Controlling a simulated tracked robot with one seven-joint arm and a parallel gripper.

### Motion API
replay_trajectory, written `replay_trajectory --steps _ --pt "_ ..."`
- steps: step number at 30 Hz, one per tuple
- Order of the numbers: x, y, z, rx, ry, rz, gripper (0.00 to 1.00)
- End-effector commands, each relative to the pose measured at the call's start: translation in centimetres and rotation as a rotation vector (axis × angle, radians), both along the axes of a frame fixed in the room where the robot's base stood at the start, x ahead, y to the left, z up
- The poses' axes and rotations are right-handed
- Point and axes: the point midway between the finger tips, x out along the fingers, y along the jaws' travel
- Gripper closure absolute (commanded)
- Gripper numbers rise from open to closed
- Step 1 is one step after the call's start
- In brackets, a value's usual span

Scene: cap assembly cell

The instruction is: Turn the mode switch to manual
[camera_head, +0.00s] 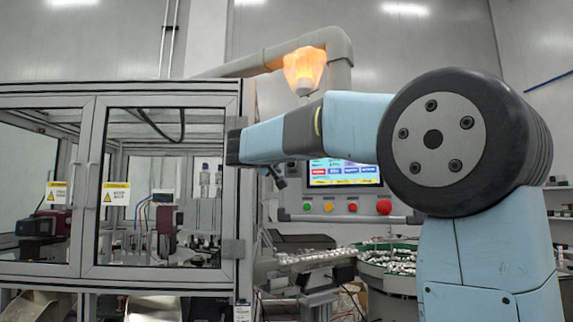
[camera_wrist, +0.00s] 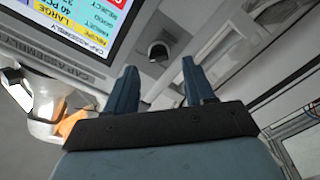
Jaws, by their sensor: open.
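A dark round knob (camera_wrist: 158,50), which looks like the mode switch, sits on the grey control panel beside the screen in the wrist view. Which way it is turned is too small to tell. My gripper (camera_wrist: 159,66) is open and empty, with a finger on either side of the line to the knob. The knob appears just beyond the fingertips; I see no contact. In the head view a dark part of my gripper (camera_head: 276,178) shows at the panel's left side, and my arm hides the knob there.
The panel's lit screen (camera_head: 343,172) stands above green, orange and red (camera_head: 384,207) buttons. A framed glass enclosure (camera_head: 165,190) stands close on the left. An orange lamp (camera_head: 304,68) is above my arm. A bowl of parts (camera_head: 397,260) is below right.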

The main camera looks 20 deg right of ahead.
Motion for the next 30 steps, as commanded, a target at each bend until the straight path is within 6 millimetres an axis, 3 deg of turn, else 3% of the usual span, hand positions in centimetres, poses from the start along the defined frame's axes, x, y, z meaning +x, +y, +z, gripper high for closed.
replay_trajectory --steps 9,20,30 --pt "2.6 -2.1 0.0 0.000 0.001 -0.001 0.47" --pt "2.9 -2.2 0.0 0.000 0.001 0.001 0.47" --pt "2.9 -2.2 0.0 0.000 0.000 0.001 0.79"
